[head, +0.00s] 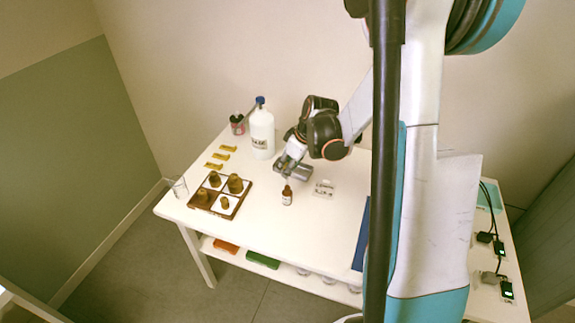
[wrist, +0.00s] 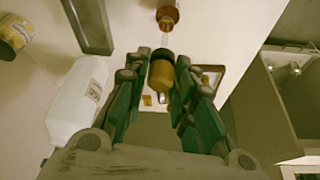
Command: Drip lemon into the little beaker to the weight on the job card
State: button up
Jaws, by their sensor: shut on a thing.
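My gripper (wrist: 160,88) is shut on an amber dropper bulb (wrist: 161,76) with a dark collar. A thin clear glass tube seems to run from the collar toward an open-looking amber bottle (wrist: 168,14). In the head view this bottle (head: 287,197) stands upright on the table, just in front of my gripper (head: 287,179). I cannot tell whether the tube's tip is inside it, or read its label. A small clear glass vessel (head: 179,188) stands at the table's left edge; I cannot tell if it is the little beaker. A pale marked item (head: 324,189) lies right of the bottle, unreadable.
A brown tray (head: 221,212) with several amber bottles is at the left front. A large white bottle (head: 262,136) with a blue cap, also in the wrist view (wrist: 76,105), stands behind. Yellow strips (head: 214,166) lie at the left. The table's front middle is clear.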

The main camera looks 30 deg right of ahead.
aim_at(287, 187)
jog(key=shift+f+b, duration=2.45)
jog(key=shift+f, duration=0.55)
jog(key=o, duration=0.4)
jog(key=shift+r, duration=0.15)
dwell(0.5)
notch_tip(287, 187, up, 8)
jog(key=p, duration=0.6)
jog(key=shift+r, duration=0.25)
